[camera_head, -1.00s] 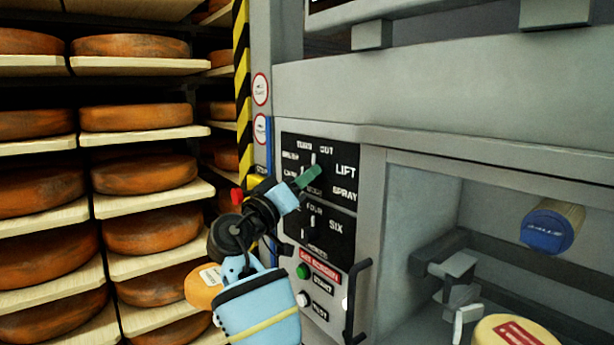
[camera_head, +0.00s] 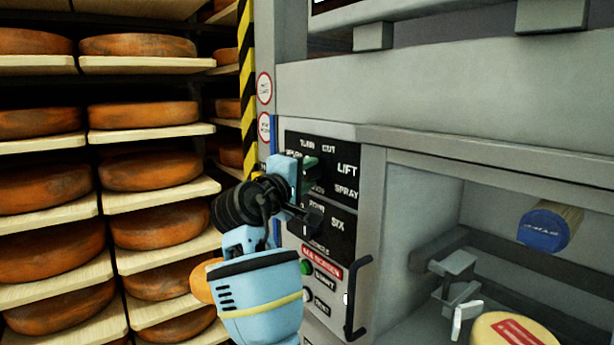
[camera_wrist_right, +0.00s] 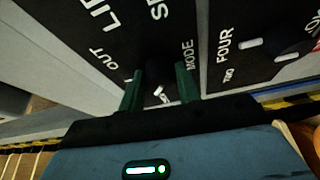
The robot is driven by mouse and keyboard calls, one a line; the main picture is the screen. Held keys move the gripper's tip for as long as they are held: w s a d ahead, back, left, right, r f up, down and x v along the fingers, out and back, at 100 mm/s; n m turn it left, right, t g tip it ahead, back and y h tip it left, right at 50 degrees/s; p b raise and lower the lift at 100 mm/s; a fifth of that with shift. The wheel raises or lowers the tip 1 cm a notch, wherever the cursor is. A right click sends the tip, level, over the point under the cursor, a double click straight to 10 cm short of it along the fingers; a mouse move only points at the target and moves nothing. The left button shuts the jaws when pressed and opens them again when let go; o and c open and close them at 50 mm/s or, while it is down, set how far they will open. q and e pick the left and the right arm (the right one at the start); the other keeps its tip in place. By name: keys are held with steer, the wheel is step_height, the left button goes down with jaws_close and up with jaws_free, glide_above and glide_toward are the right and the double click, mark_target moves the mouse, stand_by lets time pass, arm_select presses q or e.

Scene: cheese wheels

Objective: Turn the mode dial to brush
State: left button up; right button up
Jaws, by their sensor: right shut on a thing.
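The mode dial (camera_wrist_right: 158,76) is a dark knob on a black panel (camera_head: 345,150) with white words such as OUT, LIFT and SPRAY. In the right wrist view it sits between the two green fingers of my right gripper (camera_wrist_right: 159,90), which are shut on it. A short white mark shows near the fingertips. In the head view my right gripper (camera_head: 306,172) is against the panel and hides the dial and the words at its left, so the brush label is not clearly readable. My left gripper is not in view.
Below is a second black panel (camera_head: 338,240) with FOUR and SIX, then a green button (camera_head: 306,267) and a dark vertical handle (camera_head: 357,300). Shelves of cheese wheels (camera_head: 150,172) stand at left. An open bay at right holds a blue-ended roller (camera_head: 546,228) and a cheese wheel (camera_head: 512,330).

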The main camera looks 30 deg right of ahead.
steer(key=shift+r+n+g+y, duration=0.15)
steer(key=shift+n+y, duration=0.05)
steer(key=shift+n, duration=0.55)
steer(key=shift+r+n+g+y, duration=0.1)
steer(key=shift+n+g+y, duration=0.1)
steer(key=shift+n, duration=0.55)
steer(key=o, duration=1)
steer(key=shift+f, duration=0.1)
steer(key=shift+c, duration=0.2)
